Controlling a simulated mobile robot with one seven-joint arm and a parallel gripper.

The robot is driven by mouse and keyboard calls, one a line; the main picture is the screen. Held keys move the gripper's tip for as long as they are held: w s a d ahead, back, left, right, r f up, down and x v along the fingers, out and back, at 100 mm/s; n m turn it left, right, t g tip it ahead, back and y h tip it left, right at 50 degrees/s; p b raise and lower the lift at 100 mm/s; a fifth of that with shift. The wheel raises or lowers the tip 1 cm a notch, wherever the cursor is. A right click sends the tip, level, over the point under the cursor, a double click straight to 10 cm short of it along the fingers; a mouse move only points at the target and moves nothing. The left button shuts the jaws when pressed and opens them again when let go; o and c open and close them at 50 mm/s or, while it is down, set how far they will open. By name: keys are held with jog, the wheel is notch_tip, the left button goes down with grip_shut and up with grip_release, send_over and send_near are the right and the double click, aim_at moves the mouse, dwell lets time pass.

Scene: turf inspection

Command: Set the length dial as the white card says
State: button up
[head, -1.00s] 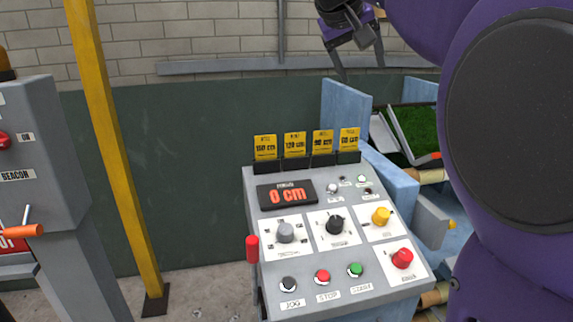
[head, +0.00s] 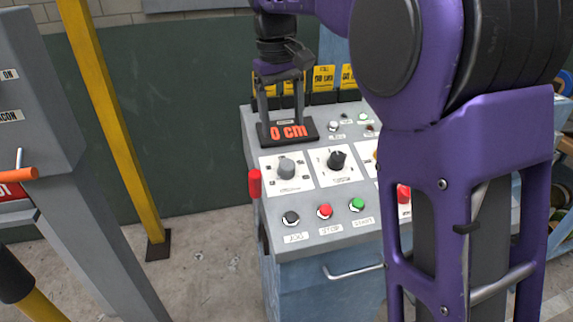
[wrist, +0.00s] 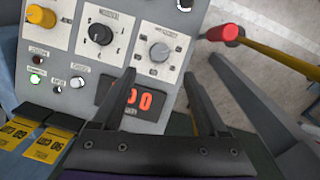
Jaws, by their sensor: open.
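My gripper (head: 282,121) is open and empty above the top of the console (head: 250,125), in front of its display (head: 292,133), which reads 0 cm. In the wrist view my fingers (wrist: 160,74) point towards a grey knob (wrist: 160,51) on a white plate, apart from it. The grey knob (head: 287,167) and a black knob (head: 337,160) sit side by side below the display. The small dial labels are too blurred to tell which is the length dial. Yellow cards (head: 323,76) with cm figures stand behind, partly hidden. I cannot make out a separate white card.
Black, red (head: 325,211) and green (head: 357,204) buttons line the console's front. A red-tipped lever (head: 254,184) stands at its left side. A yellow post (head: 112,120) and a grey cabinet (head: 40,110) with an orange handle are further left. My arm hides the console's right side.

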aim_at(287, 163)
jog(key=f, duration=0.3)
jog(key=f+b, duration=0.1)
jog(key=f, duration=0.3)
jog(key=f+b, duration=0.1)
jog(key=f, duration=0.2)
jog(key=shift+w+d+f, duration=0.2)
jog(key=shift+d+f, duration=0.15)
grip_shut()
